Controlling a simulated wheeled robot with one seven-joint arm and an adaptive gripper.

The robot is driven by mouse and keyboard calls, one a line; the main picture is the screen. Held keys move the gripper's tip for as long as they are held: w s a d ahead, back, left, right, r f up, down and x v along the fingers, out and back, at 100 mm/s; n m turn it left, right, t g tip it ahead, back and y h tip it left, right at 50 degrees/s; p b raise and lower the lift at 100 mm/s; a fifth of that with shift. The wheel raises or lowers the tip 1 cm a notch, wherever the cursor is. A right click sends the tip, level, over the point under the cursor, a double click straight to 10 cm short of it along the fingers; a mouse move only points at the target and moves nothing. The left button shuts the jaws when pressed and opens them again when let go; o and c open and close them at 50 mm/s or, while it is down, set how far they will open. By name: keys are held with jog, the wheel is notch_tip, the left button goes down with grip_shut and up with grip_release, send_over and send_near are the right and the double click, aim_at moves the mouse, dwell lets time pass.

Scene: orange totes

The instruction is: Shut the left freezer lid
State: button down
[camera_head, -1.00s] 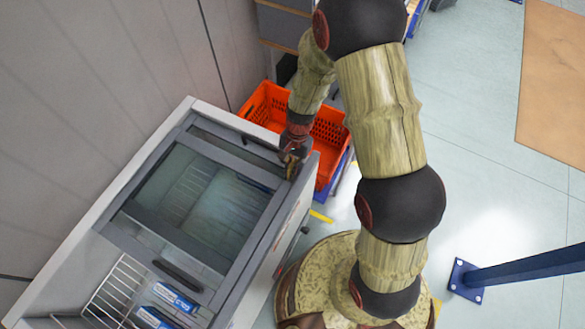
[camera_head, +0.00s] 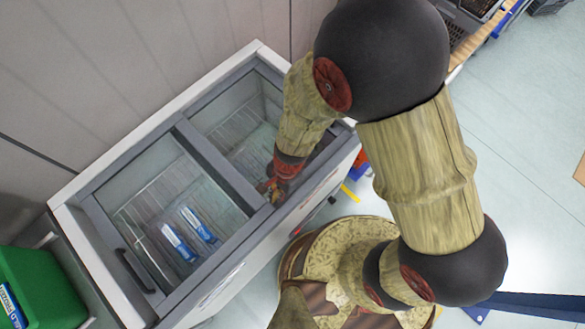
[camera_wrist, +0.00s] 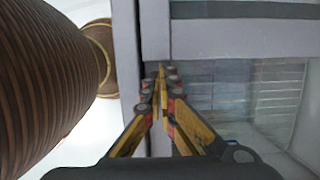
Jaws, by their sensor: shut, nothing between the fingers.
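The chest freezer (camera_head: 62,197) fills the left and middle of the head view. Its left lid (camera_head: 150,160), a glass pane in a grey frame, lies over the left half. The lid's dark handle (camera_head: 133,270) is at its left end. The lid's right frame bar (camera_head: 218,165) crosses the freezer's middle. My gripper (camera_head: 272,190) is shut and empty at the front end of that bar, close to the freezer's front rim. Whether it touches the frame is unclear. In the wrist view my gripper (camera_wrist: 160,75) points along the grey frame beside the glass.
Blue-and-white packages (camera_head: 180,238) and a wire basket show through the glass. A green bin (camera_head: 42,288) stands beyond the left end. A wall runs behind the freezer. My arm hides part of its right end.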

aim_at(268, 208)
jog(key=shift+s+a, duration=1.3)
jog(key=shift+s, duration=0.15)
jog(key=shift+r, duration=0.15)
